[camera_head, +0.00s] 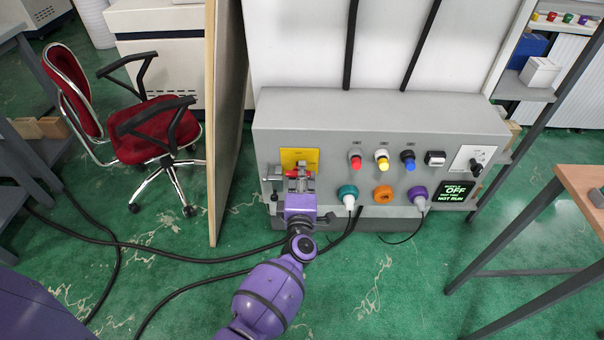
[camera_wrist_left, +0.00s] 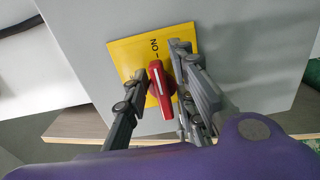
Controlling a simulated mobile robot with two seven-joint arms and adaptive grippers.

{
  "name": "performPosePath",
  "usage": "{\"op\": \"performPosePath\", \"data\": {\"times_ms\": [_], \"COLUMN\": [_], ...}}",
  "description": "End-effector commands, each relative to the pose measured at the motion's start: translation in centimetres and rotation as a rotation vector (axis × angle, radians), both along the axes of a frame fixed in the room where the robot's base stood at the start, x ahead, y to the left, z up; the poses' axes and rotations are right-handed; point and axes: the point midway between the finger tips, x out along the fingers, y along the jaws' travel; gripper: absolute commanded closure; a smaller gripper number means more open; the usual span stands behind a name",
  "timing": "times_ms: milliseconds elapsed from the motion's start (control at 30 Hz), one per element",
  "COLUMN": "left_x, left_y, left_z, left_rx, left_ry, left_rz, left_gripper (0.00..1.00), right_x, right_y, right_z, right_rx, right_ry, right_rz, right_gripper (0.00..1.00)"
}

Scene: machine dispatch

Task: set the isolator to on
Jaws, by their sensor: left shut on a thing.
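The isolator is a red handle with a white line on a yellow plate (camera_head: 290,155), at the left of the grey machine panel. In the left wrist view, the red handle (camera_wrist_left: 160,90) lies between the fingers, with one end near the "I" and "ON" marks on the yellow plate (camera_wrist_left: 125,52). My left gripper (camera_head: 299,180) is shut on the handle and partly hides it in the head view; its fingers also show in the left wrist view (camera_wrist_left: 158,98). The small display (camera_head: 456,194) reads "OFF" and "NOT RUN". My right gripper is not in view.
Red, yellow and blue knobs (camera_head: 382,160), coloured plugs (camera_head: 383,196) and a black rotary knob (camera_head: 475,166) sit further right on the panel. A thin upright board (camera_head: 225,120) stands to the left, beside a red chair (camera_head: 150,125). Cables cross the green floor.

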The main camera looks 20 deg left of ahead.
Motion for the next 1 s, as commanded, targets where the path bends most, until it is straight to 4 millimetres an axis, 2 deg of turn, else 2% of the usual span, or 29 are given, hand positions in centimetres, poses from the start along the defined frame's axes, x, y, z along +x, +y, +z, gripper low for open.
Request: {"op": "performPosePath", "data": {"times_ms": [100,133,167,467,567,667,1000], "left_x": [-0.1,-0.1,-0.1,-0.1,-0.7,-2.2,-9.0], "left_y": [0.1,0.1,0.1,0.0,-0.2,-0.6,-2.4], "left_z": [-0.2,-0.2,-0.2,-0.1,-0.1,-0.2,-0.2], "left_rx": [0.0,0.0,0.0,0.0,-0.002,-0.003,-0.001], "left_ry": [0.003,0.003,0.003,0.001,0.002,0.002,0.004], "left_rz": [0.001,0.001,0.001,0.001,0.0,0.001,0.002], "left_gripper": [1.0,0.73,0.7,0.7,0.7,0.7,0.7], "right_x": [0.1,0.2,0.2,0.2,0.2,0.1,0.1], "right_y": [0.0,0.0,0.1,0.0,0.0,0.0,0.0], "right_z": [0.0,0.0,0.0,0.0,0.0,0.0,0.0], "right_rx": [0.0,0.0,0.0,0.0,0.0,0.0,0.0], "right_ry": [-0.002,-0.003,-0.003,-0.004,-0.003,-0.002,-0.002], "right_rz": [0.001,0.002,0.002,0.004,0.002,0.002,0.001], "right_gripper": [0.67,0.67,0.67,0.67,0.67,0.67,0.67]}}
